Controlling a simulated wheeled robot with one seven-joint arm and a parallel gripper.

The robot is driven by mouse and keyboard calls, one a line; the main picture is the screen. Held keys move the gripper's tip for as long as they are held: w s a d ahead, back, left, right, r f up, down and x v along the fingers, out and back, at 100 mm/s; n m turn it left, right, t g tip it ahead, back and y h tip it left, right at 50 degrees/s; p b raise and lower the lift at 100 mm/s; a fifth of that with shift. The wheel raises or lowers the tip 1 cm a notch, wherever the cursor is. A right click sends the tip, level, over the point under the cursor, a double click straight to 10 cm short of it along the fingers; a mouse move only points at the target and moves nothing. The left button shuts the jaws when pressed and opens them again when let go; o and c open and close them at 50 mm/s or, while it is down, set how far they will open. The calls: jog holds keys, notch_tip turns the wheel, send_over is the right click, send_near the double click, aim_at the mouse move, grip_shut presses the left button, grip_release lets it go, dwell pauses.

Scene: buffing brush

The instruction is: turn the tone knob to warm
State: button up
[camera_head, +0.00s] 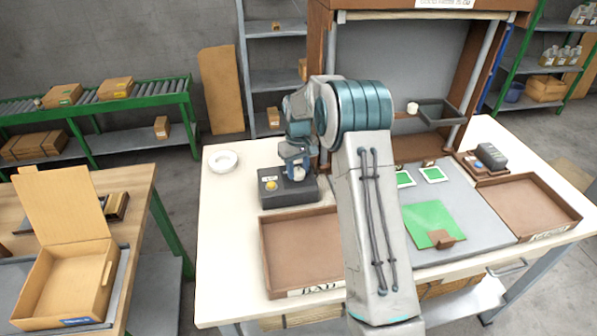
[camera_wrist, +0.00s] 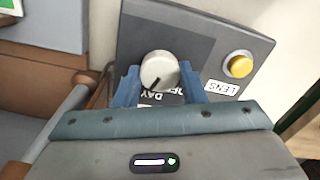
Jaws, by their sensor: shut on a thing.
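The tone knob (camera_wrist: 160,71) is a round white knob with a dark pointer line, on a dark grey control box (camera_head: 290,194). The pointer is toward the lower left of the knob in the wrist view, near the printed word DAY. Part of the label beside it is covered. My gripper (camera_wrist: 161,84) has its blue fingers on both sides of the knob and is shut on it.
A yellow button (camera_wrist: 239,65) marked LENS sits beside the knob on the same box. A brown tray (camera_head: 268,262) stands in front of the box. A white ring-shaped dish (camera_head: 223,161) lies to its left.

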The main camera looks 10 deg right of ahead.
aim_at(298, 171)
jog(key=m+b, duration=0.1)
jog(key=m, duration=0.5)
jog(key=shift+b, duration=0.35)
dwell(0.4)
jog(key=o, duration=1)
notch_tip(298, 171, up, 14)
jog(key=b, duration=0.1)
